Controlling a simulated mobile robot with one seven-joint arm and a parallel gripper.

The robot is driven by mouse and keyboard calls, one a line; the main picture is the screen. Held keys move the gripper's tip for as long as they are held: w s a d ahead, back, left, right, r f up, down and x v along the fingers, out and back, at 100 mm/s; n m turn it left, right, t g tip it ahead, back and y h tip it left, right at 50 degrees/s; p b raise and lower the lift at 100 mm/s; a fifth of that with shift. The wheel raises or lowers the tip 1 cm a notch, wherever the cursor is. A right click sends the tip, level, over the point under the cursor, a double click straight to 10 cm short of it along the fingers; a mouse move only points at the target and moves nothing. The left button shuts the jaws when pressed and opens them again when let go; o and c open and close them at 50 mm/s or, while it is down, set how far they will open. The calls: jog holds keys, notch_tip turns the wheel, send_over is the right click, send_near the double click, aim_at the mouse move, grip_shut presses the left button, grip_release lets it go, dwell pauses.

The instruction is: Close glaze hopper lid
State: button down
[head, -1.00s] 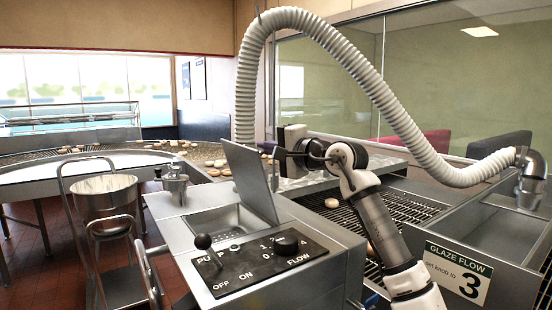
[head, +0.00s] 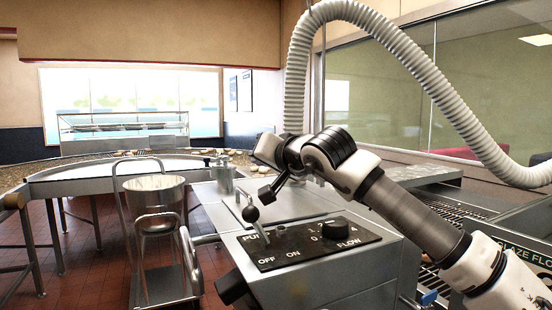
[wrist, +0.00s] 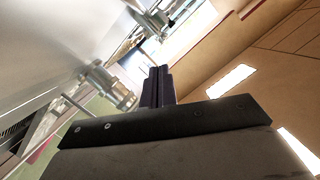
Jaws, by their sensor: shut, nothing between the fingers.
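The glaze hopper lid (head: 298,203) is a flat grey metal plate on top of the control cabinet (head: 345,275). It looks lowered flat over the hopper opening, partly hidden behind my arm and the lever knob. Whether it sits fully flush I cannot tell. My gripper (head: 266,192) is over the lid's left part, fingers together and empty, pointing down and left. I cannot tell whether it touches the lid. In the wrist view the dark fingers (wrist: 157,86) are together with nothing between them.
The pump lever (head: 250,213) and flow knob (head: 336,230) stand up from the black panel in front of the lid. A metal canister (head: 223,178) stands behind left. A pot on a cart (head: 155,186) is at left. A white hose (head: 440,90) arches above.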

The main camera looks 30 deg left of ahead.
jog(key=shift+s+a+f+n+h+b, duration=0.15)
jog(key=shift+s+a+f+n+b, duration=0.15)
jog(key=shift+f, duration=0.25)
jog(key=shift+s+a+f+n+h+b, duration=0.1)
jog(key=shift+s+a+f+n+b, duration=0.1)
jog(key=shift+s+f+n+b, duration=0.25)
jog(key=shift+s+a+f+n+h+b, duration=0.15)
jog(key=shift+s+a+f+n, duration=0.15)
jog(key=shift+f, duration=0.35)
